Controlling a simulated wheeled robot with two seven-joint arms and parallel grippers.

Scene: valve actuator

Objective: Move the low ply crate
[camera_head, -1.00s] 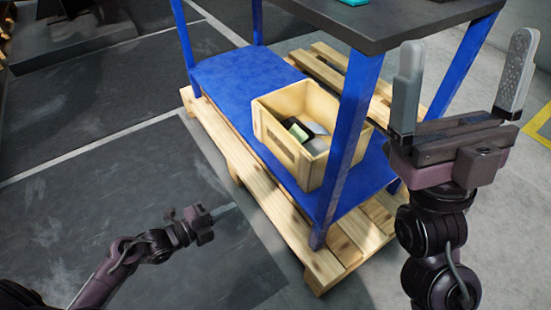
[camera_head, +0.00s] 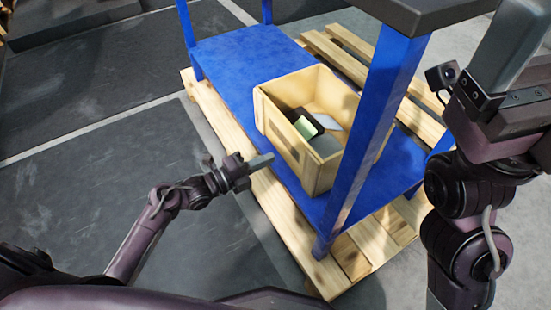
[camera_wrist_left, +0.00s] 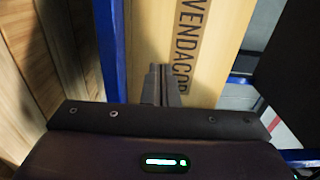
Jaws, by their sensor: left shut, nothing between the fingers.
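The low ply crate (camera_head: 283,135) is a pale open wooden box on the blue lower shelf, with several small dark, green and grey items (camera_head: 312,128) inside. Its side wall, with dark lettering, fills the upper middle of the left wrist view (camera_wrist_left: 205,50). My left gripper (camera_head: 262,160) is shut and empty, its fingertips pointing at the crate's near left side. The closed fingers also show in the left wrist view (camera_wrist_left: 162,85) in front of that wall; I cannot tell whether they touch it. My right gripper (camera_head: 510,45) is partly cut off at the upper right.
The blue shelf (camera_head: 225,68) has clear room behind and left of the crate. A blue post (camera_head: 372,135) stands close to the crate's right side, under a dark tabletop (camera_head: 430,12). A wooden pallet (camera_head: 235,135) lies beneath. The floor at left is open.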

